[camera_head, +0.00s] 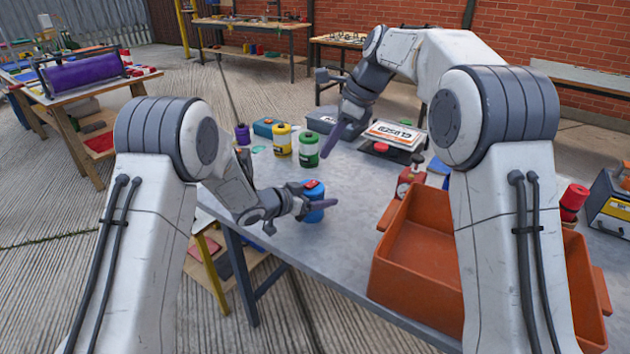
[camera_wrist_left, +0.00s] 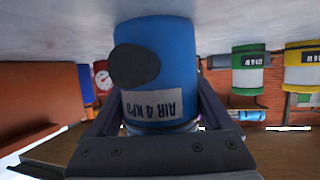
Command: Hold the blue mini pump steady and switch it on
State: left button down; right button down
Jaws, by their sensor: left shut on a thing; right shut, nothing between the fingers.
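The blue mini pump (camera_head: 313,212) stands upright on the grey table, with a red switch (camera_head: 312,184) on top. My left gripper (camera_head: 318,204) is shut around its sides. In the left wrist view, which is upside down, the pump (camera_wrist_left: 175,65) fills the middle, with a dark round port and an "AIR 4 kPa" label, between the purple fingers. The switch is hidden there, and I cannot tell its setting. My right gripper (camera_head: 332,141) is shut and empty, with its fingers pointing down, beyond the blue pump and beside the green pump (camera_head: 308,150).
An orange crate (camera_head: 415,255) is at the front right. The table's front-left edge is close to the blue pump.

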jog(key=s+d+n+t+y, duration=0.1)
jog(key=n, duration=0.9)
jog(key=d+r+n+t+y, duration=0.1)
jog(key=n, duration=0.8)
jog(key=s+d+r+n+t+y, duration=0.1)
jog(key=n, duration=0.9)
jog(key=shift+s+d+r+n, duration=0.25)
jog(key=shift+s+d+n, duration=0.05)
jog(key=shift+s, duration=0.05)
